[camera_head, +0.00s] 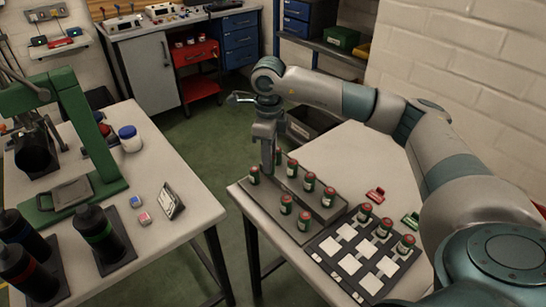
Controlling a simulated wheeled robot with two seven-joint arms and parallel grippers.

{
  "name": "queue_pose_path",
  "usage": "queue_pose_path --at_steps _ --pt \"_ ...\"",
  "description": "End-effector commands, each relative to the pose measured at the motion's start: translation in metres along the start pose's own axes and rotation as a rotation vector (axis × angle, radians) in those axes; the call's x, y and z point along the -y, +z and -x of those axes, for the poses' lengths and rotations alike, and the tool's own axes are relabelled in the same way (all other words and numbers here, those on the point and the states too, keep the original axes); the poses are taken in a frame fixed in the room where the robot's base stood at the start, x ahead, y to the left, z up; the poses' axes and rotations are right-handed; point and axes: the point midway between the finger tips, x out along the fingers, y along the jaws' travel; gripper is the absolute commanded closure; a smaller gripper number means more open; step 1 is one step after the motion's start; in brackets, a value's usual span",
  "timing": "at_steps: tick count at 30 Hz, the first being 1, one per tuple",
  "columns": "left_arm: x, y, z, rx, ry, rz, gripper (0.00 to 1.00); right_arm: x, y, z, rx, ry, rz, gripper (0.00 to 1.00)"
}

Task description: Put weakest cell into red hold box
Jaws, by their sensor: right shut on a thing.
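Several small dark green cells with red tops, one of them a cell (309,182), stand upright in a grey rack (262,203) on the right table. More cells, such as one cell (384,228), stand on a black mat with white squares (351,264). My right gripper (268,165) points down over the rack's far left part, shut on a cell that its fingers largely hide. A small red box (375,195) lies right of the rack, apart from the gripper. Cell strength cannot be read here. My left gripper is not in view.
A small green box (410,220) lies near the red one, close to my right arm. The left table (165,240) carries a green press (88,135), black bottles (100,232) and a small display (171,201). A floor gap separates the tables.

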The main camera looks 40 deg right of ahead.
Motion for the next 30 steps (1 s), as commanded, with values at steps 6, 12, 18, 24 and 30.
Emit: queue_pose_path --at_steps 6,12,18,24,30 --pt "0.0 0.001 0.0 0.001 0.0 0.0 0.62 -0.008 0.003 0.0 0.001 -0.001 0.085 0.98" --pt "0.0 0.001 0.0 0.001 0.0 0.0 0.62 -0.032 0.01 0.001 0.003 -0.003 0.359 0.98" --pt "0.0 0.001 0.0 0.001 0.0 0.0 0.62 -0.072 0.017 0.0 0.004 -0.004 0.805 0.98" --pt "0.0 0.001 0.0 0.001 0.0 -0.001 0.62 -0.115 0.02 0.0 0.003 -0.006 1.296 0.98" --pt "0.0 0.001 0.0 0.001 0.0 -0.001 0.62 -0.156 0.016 0.0 0.002 -0.006 1.783 0.98"
